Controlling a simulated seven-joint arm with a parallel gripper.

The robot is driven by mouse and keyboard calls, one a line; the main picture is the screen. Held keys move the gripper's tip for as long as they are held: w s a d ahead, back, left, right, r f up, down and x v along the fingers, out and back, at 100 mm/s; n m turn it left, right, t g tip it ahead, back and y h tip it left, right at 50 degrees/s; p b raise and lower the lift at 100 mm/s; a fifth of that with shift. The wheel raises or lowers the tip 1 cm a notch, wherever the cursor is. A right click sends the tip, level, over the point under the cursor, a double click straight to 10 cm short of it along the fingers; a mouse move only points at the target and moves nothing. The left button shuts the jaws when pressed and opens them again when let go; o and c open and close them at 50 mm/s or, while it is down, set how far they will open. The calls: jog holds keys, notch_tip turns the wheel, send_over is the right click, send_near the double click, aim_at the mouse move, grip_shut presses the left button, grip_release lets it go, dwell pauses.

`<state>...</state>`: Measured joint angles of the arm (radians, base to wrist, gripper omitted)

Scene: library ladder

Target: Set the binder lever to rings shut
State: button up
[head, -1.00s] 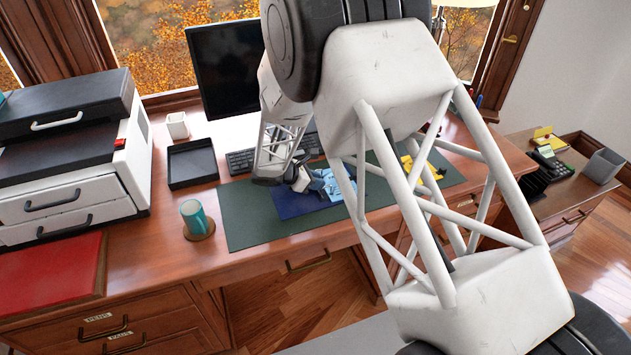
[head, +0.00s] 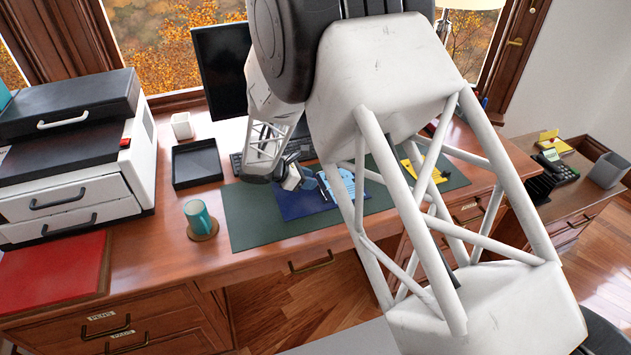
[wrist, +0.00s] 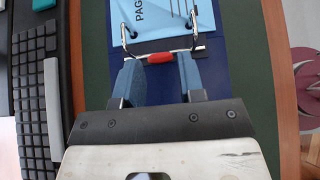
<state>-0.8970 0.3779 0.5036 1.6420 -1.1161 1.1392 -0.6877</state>
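The dark blue binder (head: 300,205) lies open on the green desk mat, with light blue sheets (head: 340,185) on it. In the wrist view the sheet (wrist: 150,12) shows part of a printed word. A metal wire bail with a red grip (wrist: 160,58) crosses the binder (wrist: 122,62) at the near end of the sheet. My gripper (wrist: 159,75) is open, its two blue fingers apart and empty. The red grip lies just beyond the fingertips, between them in the picture; contact is not evident. In the head view my gripper (head: 300,180) is over the binder's left part.
A black keyboard (wrist: 32,100) lies along the left of the mat (wrist: 95,50) in the wrist view. A teal mug (head: 198,216) on a coaster and a black tray (head: 196,164) stand left of the mat (head: 245,218). A yellow object (head: 425,172) lies at the mat's right.

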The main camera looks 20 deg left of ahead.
jog(key=shift+v, duration=1.5)
jog(key=shift+w, duration=0.1)
jog(key=s+d+r+m+g+y, duration=0.15)
jog(key=d+r+m, duration=0.45)
jog(key=d, duration=0.6)
jog(key=s+d+r+m+g, duration=0.2)
jog(key=d+r+m+g, duration=0.1)
jog(key=d+r, duration=0.75)
jog(key=s+d+r+m+g+y, duration=0.15)
jog(key=d+r+m, duration=0.4)
jog(key=d, duration=0.85)
jog(key=s+d+r+m+y, duration=0.2)
jog(key=s+d+m, duration=0.4)
jog(key=s+d, duration=0.3)
jog(key=s+d+r+m+y, duration=0.2)
jog(key=s+d+r+m, duration=0.3)
jog(key=s+d, duration=0.5)
jog(key=shift+s+d+m+t+y, duration=0.25)
jog(key=shift+s+m, duration=0.7)
jog(key=shift+s, duration=2.2)
